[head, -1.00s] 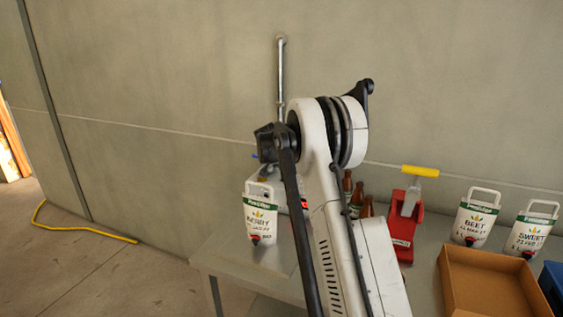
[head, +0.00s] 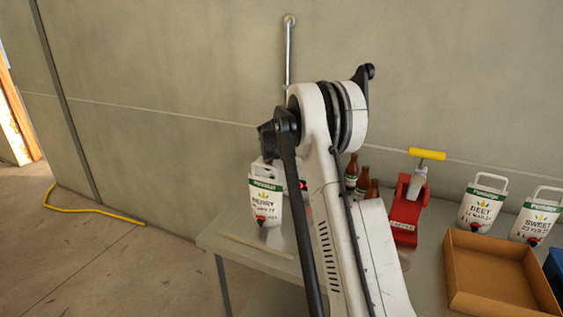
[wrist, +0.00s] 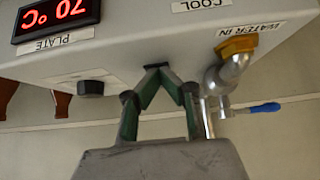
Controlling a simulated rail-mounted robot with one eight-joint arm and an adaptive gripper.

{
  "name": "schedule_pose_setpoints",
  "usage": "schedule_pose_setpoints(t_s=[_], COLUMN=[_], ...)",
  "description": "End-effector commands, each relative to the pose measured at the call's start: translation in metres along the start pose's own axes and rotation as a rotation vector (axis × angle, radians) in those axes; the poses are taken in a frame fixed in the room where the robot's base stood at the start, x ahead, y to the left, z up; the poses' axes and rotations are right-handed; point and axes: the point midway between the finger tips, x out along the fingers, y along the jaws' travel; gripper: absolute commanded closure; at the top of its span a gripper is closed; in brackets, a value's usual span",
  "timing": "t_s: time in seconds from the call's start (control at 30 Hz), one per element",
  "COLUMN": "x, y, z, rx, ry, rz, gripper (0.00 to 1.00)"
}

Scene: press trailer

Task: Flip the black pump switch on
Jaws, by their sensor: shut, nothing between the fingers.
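In the wrist view, which looks upside down, a grey machine housing (wrist: 190,45) fills the top, with a red-digit display (wrist: 57,14) reading 70 °C over a "PLATE" label. My gripper (wrist: 160,68) is shut and empty, its green-and-black fingers meeting at the housing's lower edge. I cannot tell whether the tips touch it. A black knob (wrist: 90,88) sits on the housing to the left of the fingers. I cannot make out which part is the pump switch; the fingers may hide it. In the head view my arm hides the gripper and most of the machine.
A brass fitting (wrist: 237,45) labelled "WATER IN" and a blue valve lever (wrist: 265,107) are close right of the fingers. On the table are a Berry pouch (head: 266,203), brown bottles (head: 362,183), a red press tool (head: 406,211), two pouches and an open cardboard box (head: 487,247).

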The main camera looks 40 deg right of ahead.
Motion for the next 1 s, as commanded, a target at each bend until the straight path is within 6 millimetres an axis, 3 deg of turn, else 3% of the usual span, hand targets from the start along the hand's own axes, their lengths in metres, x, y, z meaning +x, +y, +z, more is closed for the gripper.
schedule_pose_setpoints(t_s=[1.0], x=[-0.015], y=[0.0], z=[-0.013], rx=[0.0], ry=[-0.001], rz=[-0.001], gripper=[1.0])
